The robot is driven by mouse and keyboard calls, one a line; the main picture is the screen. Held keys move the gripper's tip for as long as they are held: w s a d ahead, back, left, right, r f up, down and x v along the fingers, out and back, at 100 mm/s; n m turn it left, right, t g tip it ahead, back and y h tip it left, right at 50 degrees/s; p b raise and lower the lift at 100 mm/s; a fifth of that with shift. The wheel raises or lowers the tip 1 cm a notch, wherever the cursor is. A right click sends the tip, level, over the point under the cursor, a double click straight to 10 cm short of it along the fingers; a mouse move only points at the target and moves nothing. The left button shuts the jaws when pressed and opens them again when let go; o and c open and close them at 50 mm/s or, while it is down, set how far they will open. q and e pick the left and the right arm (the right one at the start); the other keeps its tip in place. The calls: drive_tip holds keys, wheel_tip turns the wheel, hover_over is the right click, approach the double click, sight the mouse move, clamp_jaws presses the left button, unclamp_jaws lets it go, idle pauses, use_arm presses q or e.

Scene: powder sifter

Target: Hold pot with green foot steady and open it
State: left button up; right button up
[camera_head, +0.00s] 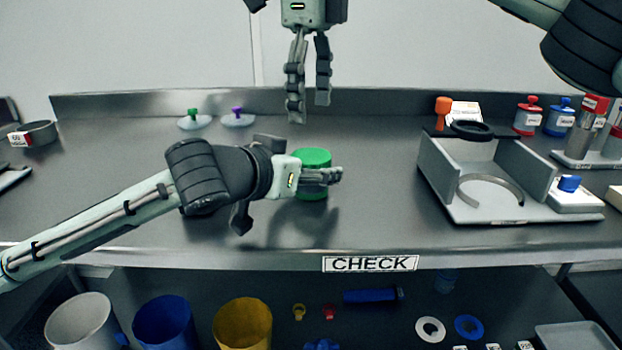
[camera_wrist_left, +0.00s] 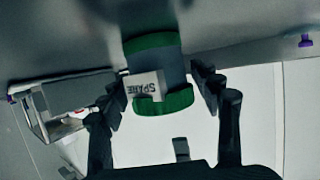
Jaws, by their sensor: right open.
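The pot (camera_head: 313,158) stands upright on the steel bench, its green lid showing in the head view. In the left wrist view, which is upside down, the pot (camera_wrist_left: 160,72) shows a dark body, a green band at each end and a label reading SPARE. My left gripper (camera_head: 322,177) is low at the pot, covering its middle in the head view. In the wrist view the left gripper's fingers (camera_wrist_left: 160,85) lie either side of the pot; whether both touch it is unclear. My right gripper (camera_head: 309,112) is open and empty, pointing down above and behind the pot.
A grey stand with a ring (camera_head: 487,207) is right of the pot. Red (camera_head: 528,117) and blue (camera_head: 560,118) pots stand at the back right. Green-knobbed (camera_head: 194,121) and purple-knobbed (camera_head: 238,118) lids lie at the back left. Bins sit below the bench edge.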

sight(310, 155)
use_arm(q)
clamp_jaws()
use_arm(e)
drive_tip(key=m, duration=0.4)
drive_tip(key=shift+f, duration=0.2)
drive_tip(key=shift+m, duration=0.3)
wheel_tip(310, 155, down, 8)
drive_tip(key=shift+r, duration=0.15)
drive_tip(key=c, duration=1.2)
drive_tip(key=n, duration=0.4)
drive_tip(key=shift+c, duration=0.2)
